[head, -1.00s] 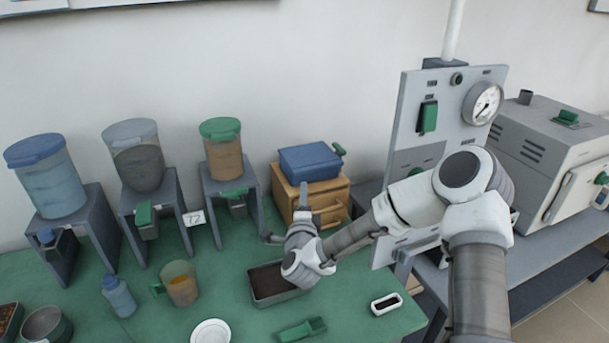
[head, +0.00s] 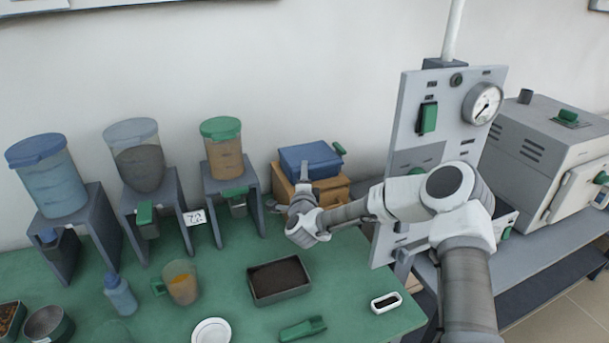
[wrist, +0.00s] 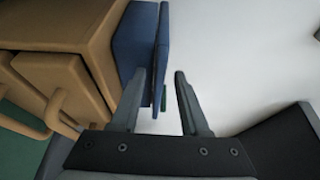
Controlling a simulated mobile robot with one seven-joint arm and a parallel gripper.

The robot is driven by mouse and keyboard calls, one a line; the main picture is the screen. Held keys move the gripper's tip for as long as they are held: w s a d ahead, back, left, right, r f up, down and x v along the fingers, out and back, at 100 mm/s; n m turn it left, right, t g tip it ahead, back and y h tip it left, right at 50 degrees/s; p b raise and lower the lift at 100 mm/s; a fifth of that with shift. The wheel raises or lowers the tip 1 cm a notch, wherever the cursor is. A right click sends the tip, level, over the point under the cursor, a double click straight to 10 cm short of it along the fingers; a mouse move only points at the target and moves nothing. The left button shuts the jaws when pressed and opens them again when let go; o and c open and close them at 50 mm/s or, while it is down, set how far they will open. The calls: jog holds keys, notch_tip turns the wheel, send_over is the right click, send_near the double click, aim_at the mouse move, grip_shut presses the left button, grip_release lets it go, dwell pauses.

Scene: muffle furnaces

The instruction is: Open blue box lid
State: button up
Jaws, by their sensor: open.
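The blue box (head: 300,164) sits on a small wooden drawer cabinet against the back wall, and its lid (head: 308,150) looks closed. My gripper (head: 304,172) is at the front of the box, level with it. In the wrist view the picture is turned sideways: the box body (wrist: 130,40) is at left and the thin lid (wrist: 162,45) stands beside it. My open gripper (wrist: 160,75) has one finger on the body side and one on the wall side, with the lid's edge showing between them. Whether either finger touches cannot be told.
The wooden drawer cabinet (head: 328,193) has protruding handles (wrist: 60,105) close to my gripper. A dark-filled tray (head: 279,280) lies on the green table in front. A dispenser with a green lid (head: 222,150) stands left; a gauge panel (head: 412,110) stands right.

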grip_shut()
dwell(1.3)
